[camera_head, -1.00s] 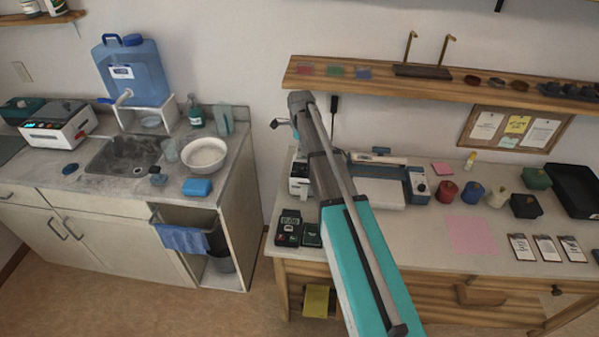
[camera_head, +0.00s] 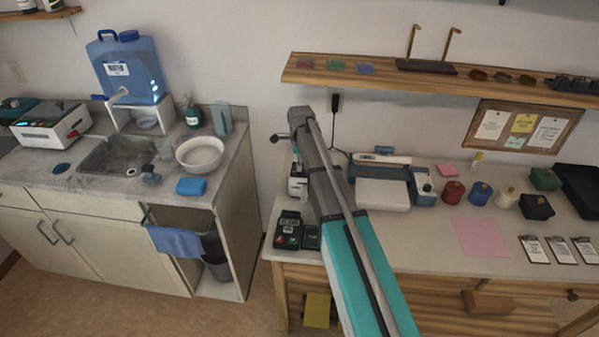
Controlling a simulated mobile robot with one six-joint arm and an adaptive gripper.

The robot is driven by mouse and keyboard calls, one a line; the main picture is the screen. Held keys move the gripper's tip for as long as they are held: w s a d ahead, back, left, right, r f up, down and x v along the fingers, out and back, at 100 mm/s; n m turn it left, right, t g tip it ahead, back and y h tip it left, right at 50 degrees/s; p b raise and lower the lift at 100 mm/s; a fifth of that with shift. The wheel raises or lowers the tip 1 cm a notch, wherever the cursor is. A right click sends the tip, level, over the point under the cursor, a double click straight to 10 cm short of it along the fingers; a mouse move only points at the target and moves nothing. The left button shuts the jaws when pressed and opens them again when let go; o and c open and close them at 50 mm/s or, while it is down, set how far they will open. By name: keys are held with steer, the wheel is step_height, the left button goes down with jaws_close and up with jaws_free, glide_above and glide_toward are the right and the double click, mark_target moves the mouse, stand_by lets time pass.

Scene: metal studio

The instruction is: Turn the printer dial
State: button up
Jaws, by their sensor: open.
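A white and blue-grey machine (camera_head: 383,195), which looks like the printer, stands at the back of the right workbench. A small round dial (camera_head: 427,187) shows on the blue-grey panel at its right end; its setting is too small to read. My arm rises from the lower middle of the view and covers the area left of the machine. The arm does not cover the dial. My gripper's jaws cannot be made out; only a small dark part sticks out left of the arm's top.
A small white and black device (camera_head: 297,181) stands close left of my arm, with dark handheld meters (camera_head: 288,230) in front. Red (camera_head: 453,192) and blue (camera_head: 480,193) pots stand right of the dial. A wooden shelf (camera_head: 470,83) hangs above.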

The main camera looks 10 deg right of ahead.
steer(key=shift+f+b, duration=0.8)
steer(key=shift+f, duration=0.25)
steer(key=c, duration=1)
steer(key=shift+a, duration=0.2)
steer(key=shift+d, duration=0.2)
